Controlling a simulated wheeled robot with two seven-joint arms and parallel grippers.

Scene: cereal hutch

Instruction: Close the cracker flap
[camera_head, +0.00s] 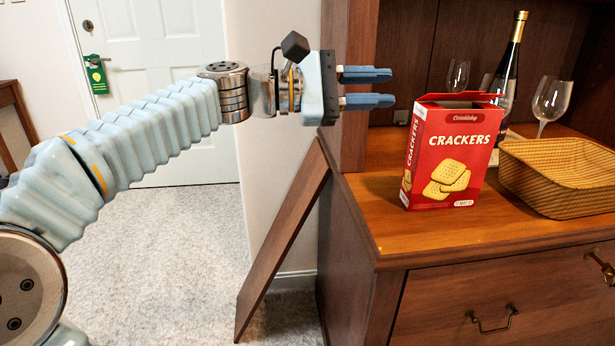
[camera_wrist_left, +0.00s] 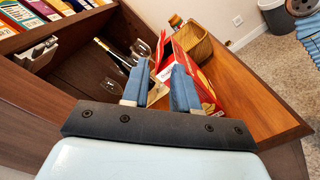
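The red cracker box (camera_head: 453,155) stands upright on the wooden hutch counter in the head view. Its top is open, with a flap (camera_head: 462,97) raised along the top edge. In the left wrist view the box (camera_wrist_left: 207,90) shows partly, behind the fingers. My left gripper (camera_head: 392,88) is to the left of the box, a little above the level of its top. Its two blue fingers are apart with nothing visible between them, and they do not appear to touch the box. My right gripper is not seen in the head view.
A wicker basket (camera_head: 560,180) stands right of the box. A wine bottle (camera_head: 508,70) and wine glasses (camera_head: 551,100) stand behind. The hutch's upright side panel (camera_head: 356,60) is close beside my left gripper. The counter's front left is clear.

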